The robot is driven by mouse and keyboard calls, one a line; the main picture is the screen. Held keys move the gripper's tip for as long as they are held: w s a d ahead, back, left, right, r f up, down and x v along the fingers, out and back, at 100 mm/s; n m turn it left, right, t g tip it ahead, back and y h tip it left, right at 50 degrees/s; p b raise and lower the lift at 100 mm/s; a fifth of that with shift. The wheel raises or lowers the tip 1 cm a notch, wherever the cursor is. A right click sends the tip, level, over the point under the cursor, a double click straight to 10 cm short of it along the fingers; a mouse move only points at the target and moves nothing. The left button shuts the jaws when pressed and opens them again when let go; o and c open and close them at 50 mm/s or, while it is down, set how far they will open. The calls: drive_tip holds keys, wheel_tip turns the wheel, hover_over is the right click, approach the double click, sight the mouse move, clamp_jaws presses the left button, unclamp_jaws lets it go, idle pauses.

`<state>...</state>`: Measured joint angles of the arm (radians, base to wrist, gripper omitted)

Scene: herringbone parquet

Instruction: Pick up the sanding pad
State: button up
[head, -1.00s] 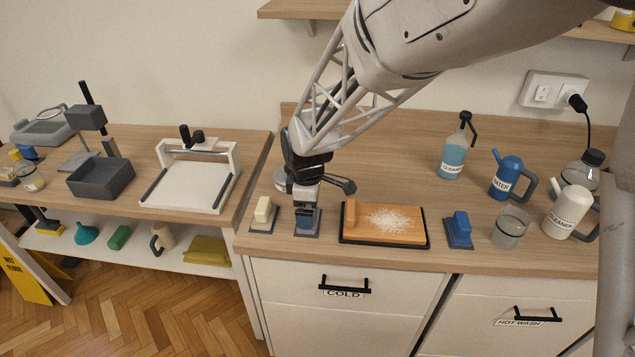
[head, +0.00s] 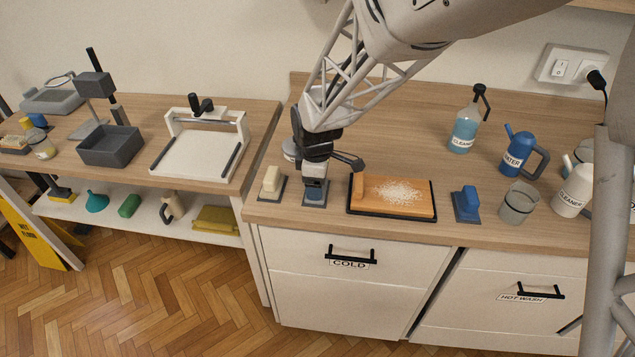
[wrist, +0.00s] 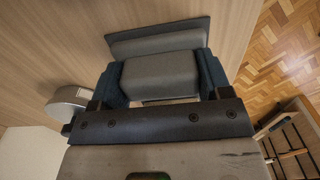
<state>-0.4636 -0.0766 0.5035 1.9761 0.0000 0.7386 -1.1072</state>
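The sanding pad appears to be the grey block on a flat dark base (wrist: 160,72). It is in the upper middle of the wrist view, and in the head view (head: 315,198) it is at the counter's front left, mostly covered by my gripper. My gripper (head: 315,184) points down over it. In the wrist view, the gripper's blue-padded fingers (wrist: 162,84) lie against both sides of the grey block, with no clear gap. The base looks to be at counter level; I cannot tell whether it touches the wood.
A cream-handled block (head: 271,182) stands close on the left. An orange board with white grains (head: 415,202) lies close on the right, with a blue-handled block (head: 466,202) beyond. A round metal item (wrist: 68,104) is near the gripper. Bottles, jugs and a beaker (head: 517,204) stand further right.

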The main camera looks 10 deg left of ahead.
drive_tip(key=c, duration=0.4)
drive_tip(key=shift+r, duration=0.15)
drive_tip(key=shift+r, duration=0.45)
drive_tip(key=shift+s+d+r, duration=0.1)
drive_tip(key=shift+s+r, duration=0.1)
drive_tip(key=shift+r, duration=1.05)
drive_tip(key=s+d, duration=0.2)
drive_tip(key=s, duration=0.2)
drive_tip(key=s+d+r, duration=0.1)
drive_tip(key=s+d, duration=0.1)
drive_tip(key=s, duration=0.3)
drive_tip(key=s+d, duration=0.2)
drive_tip(key=s, duration=0.3)
drive_tip(key=shift+d+r, duration=0.2)
drive_tip(key=shift+d, duration=0.2)
drive_tip(key=o, duration=0.3)
drive_tip(key=shift+c, duration=1.1)
